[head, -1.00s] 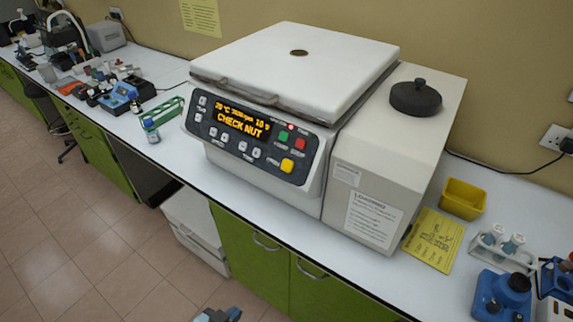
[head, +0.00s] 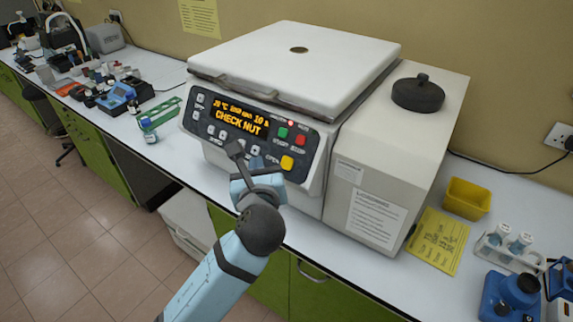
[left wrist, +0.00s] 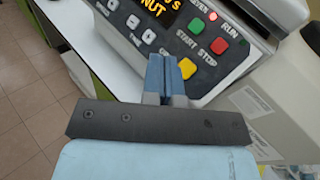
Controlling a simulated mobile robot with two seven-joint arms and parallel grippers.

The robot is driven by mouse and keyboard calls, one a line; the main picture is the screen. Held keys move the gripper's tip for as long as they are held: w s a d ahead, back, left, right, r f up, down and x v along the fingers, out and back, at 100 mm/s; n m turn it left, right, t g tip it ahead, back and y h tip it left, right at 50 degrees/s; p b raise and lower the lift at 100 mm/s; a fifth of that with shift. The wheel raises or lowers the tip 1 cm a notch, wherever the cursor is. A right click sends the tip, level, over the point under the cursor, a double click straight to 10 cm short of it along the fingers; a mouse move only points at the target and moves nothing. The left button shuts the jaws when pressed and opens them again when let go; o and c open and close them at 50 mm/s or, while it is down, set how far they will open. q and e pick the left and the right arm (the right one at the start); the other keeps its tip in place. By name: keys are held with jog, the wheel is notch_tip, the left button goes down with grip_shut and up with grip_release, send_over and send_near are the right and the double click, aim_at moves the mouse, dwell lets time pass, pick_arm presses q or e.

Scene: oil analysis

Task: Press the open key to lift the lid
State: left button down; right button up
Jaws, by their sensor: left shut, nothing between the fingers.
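The centrifuge (head: 262,100) stands on the bench with its white lid (head: 300,62) down. Its display (head: 240,119) reads "CHECK NUT". The yellow open key (head: 287,163) sits at the lower right of the front panel; it also shows in the left wrist view (left wrist: 187,69). My left gripper (head: 256,163) is in front of the panel, just left of the yellow key. Its fingers are shut and empty, and in the left wrist view the fingertips (left wrist: 160,60) appear beside the key. I cannot tell whether they touch the panel. My right gripper is not in view.
Green start (head: 283,132) and red stop (head: 300,139) keys sit above the yellow key. A dark round knob (head: 417,92) rests on the centrifuge's right housing. A yellow bin (head: 467,199) and a tube rack (head: 507,250) stand to the right. A green rack (head: 160,116) stands to the left.

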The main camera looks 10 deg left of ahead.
aim_at(287, 163)
pick_arm(q)
jog(key=shift+r, duration=0.2)
jog(key=w+d+f+b, duration=0.2)
jog(key=w+f+b, duration=0.2)
jog(key=w, duration=0.3)
jog(key=shift+d+f+b, duration=0.25)
jog(key=shift+f+b, duration=0.15)
jog(key=shift+b, duration=0.4)
dwell(0.9)
